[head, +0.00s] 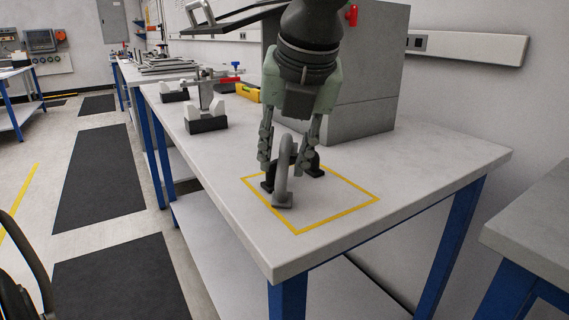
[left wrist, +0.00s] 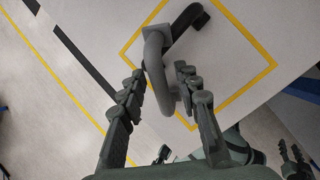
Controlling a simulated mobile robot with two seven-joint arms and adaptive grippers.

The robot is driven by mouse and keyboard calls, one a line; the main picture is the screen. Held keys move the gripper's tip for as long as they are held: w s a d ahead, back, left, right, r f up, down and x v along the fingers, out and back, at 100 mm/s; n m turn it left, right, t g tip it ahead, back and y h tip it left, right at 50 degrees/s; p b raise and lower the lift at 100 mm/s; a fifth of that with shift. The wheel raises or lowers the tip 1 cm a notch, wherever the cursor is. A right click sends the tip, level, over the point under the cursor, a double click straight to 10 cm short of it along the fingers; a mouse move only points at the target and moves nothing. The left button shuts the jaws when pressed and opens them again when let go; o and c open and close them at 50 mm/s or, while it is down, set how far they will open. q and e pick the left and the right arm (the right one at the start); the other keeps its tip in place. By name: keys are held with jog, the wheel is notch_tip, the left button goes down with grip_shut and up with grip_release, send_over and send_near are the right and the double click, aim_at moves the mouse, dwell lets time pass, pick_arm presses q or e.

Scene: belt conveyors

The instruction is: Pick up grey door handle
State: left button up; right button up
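The grey door handle (head: 284,165) is an arched bar standing on the table inside a yellow taped square. A black handle-like part (head: 313,168) is beside and behind it, partly hidden. My left gripper (head: 291,166) points down over the handle, with its two fingers apart on either side. In the left wrist view the grey handle (left wrist: 155,62) runs between the fingertips of the left gripper (left wrist: 160,80), and a gap shows beside it. The black part (left wrist: 190,20) is at the top.
A large grey box (head: 350,75) stands behind the gripper, close to it. A clamp-like fixture (head: 207,105) and a yellow level (head: 248,92) are farther back at left. The table's front and right parts are clear. Another table (head: 535,225) stands at right.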

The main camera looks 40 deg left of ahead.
pick_arm(q)
grip_shut()
jog(key=shift+r, duration=0.2)
